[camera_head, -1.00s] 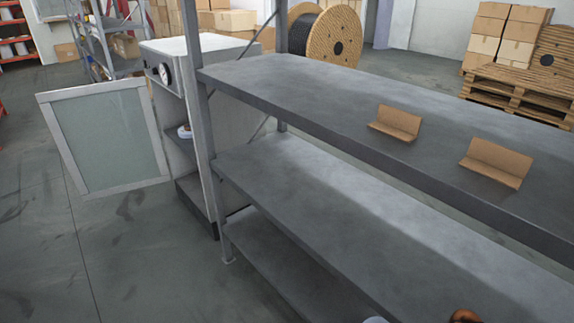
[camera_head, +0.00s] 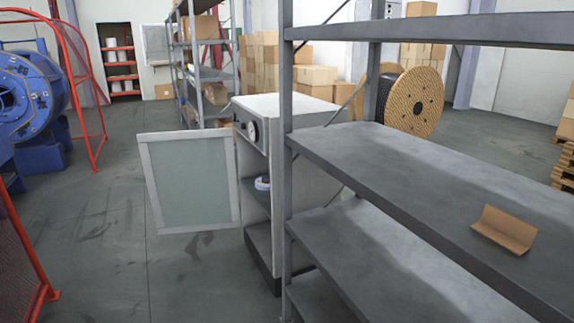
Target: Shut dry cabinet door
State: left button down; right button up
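The dry cabinet (camera_head: 318,158) is a white box with a round gauge on its upper front, standing just behind the near shelf rack. Its door (camera_head: 192,182), a glazed panel in a light grey frame, stands wide open, swung out to the left. Inside, a small white and blue round item (camera_head: 262,183) sits on a shelf. Neither of my grippers is in view.
A grey metal shelf rack (camera_head: 400,172) fills the right side, with a bent cardboard piece (camera_head: 505,230) on it. A blue machine (camera_head: 30,105) with red guard frames (camera_head: 85,85) stands at left. The floor (camera_head: 100,250) left of the door is clear.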

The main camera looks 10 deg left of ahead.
aim_at(149, 170)
jog(key=i+j+u, duration=0.7)
jog(key=u, duration=0.2)
jog(key=i+j+u, duration=0.1)
jog(key=i+u, duration=0.3)
jog(key=i+l+u, duration=0.1)
jog(key=i+u, duration=0.15)
jog(key=i, duration=2.9)
jog(key=i+j+z, duration=0.1)
jog(key=i+z, duration=0.3)
jog(key=i+j+z, duration=0.25)
jog(key=z, duration=0.15)
jog(key=i+j+z, duration=0.6)
jog(key=j+z, duration=0.2)
jog(key=i+j+z, duration=0.2)
jog(key=z, duration=0.3)
jog(key=i+j+z, duration=0.1)
jog(key=j+z, duration=0.35)
jog(key=i+j+z, duration=0.1)
jog(key=j+z, duration=0.2)
jog(key=z, duration=0.2)
jog(key=j+z, duration=0.8)
jog(key=z, duration=0.15)
